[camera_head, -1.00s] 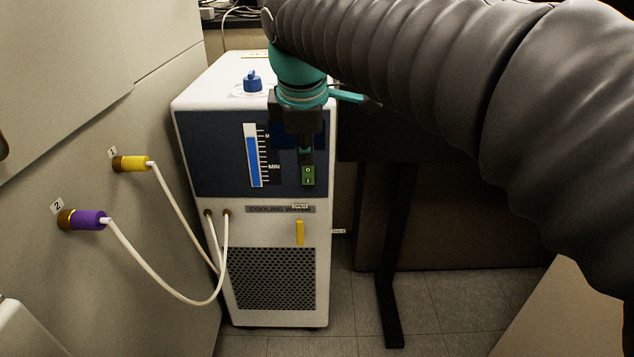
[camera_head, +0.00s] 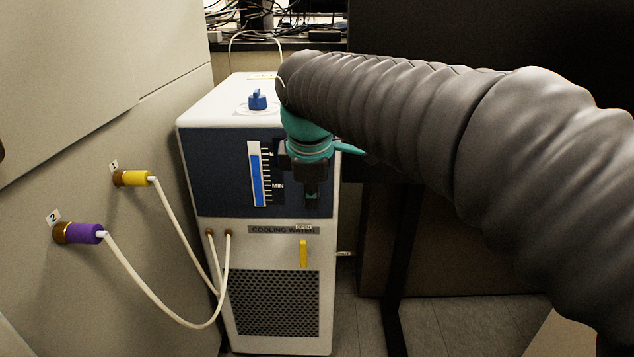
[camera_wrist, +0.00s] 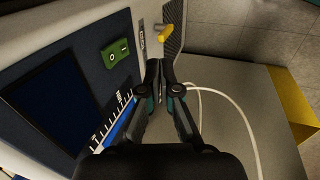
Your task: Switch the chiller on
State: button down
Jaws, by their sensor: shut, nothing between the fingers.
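The chiller (camera_head: 275,330) is a white box with a dark blue front panel. Its green rocker switch (camera_wrist: 116,53) shows on the panel in the wrist view, with light marks on it. I cannot tell which side is pressed. In the head view the switch is hidden behind my gripper. My gripper (camera_head: 311,202) is in front of the right part of the panel, pointing down. In the wrist view its fingertips (camera_wrist: 160,66) are together and empty, below and right of the switch and apart from it in the picture.
A yellow valve handle (camera_head: 303,254) sits below the panel beside an "OPEN" label. The level gauge (camera_head: 257,178) is left of my gripper. White hoses (camera_head: 150,287) run from the chiller toward the yellow (camera_head: 134,178) and purple (camera_head: 84,233) wall fittings. A blue cap (camera_head: 257,99) is on top.

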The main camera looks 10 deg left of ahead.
jog(key=w+a+f, duration=0.1)
jog(key=w+f, duration=0.2)
jog(key=w, duration=0.2)
jog(key=shift+f, duration=0.35)
